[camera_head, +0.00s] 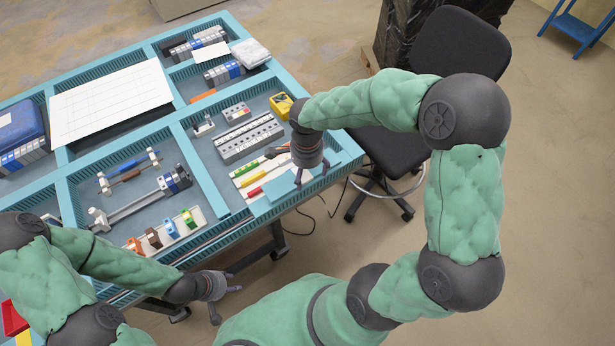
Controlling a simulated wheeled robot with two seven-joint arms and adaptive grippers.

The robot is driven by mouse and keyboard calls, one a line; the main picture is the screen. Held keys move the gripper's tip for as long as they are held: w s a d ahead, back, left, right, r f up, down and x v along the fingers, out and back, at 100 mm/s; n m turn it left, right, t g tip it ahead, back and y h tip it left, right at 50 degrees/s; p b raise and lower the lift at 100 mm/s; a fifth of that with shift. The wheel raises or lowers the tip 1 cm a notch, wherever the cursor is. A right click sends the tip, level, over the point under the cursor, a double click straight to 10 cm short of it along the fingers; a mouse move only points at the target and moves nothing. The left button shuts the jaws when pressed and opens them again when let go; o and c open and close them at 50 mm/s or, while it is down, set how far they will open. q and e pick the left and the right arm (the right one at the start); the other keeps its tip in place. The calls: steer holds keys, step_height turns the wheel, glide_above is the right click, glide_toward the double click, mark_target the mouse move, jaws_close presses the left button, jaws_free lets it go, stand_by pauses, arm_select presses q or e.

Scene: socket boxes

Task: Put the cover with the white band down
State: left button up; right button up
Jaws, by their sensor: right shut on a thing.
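A flat light-blue piece (272,203) lies along the front right edge of the table under my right gripper (311,174). It looks like the cover, but I cannot make out a white band on it. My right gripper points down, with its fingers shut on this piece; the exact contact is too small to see. Part of the piece is hidden by the gripper. My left gripper (228,302) is open and empty, low in front of the table's front edge and apart from it.
The table has teal-rimmed compartments (190,160). Coloured-handled tools (262,170), a grey socket rack (249,138) and a yellow block (281,104) lie beside my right gripper. A white sheet (112,100) lies further left. A black chair (460,45) stands behind my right arm.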

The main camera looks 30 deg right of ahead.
mark_target(307, 174)
steer(key=shift+w+d+f+b, duration=0.15)
steer(key=shift+f+b, duration=0.3)
steer(key=shift+f, duration=1.3)
steer(key=shift+f, duration=0.1)
steer(key=shift+f+b, duration=0.35)
steer(key=shift+b, duration=0.1)
steer(key=shift+f, duration=0.2)
steer(key=o, duration=1.1)
steer(key=shift+r, duration=0.2)
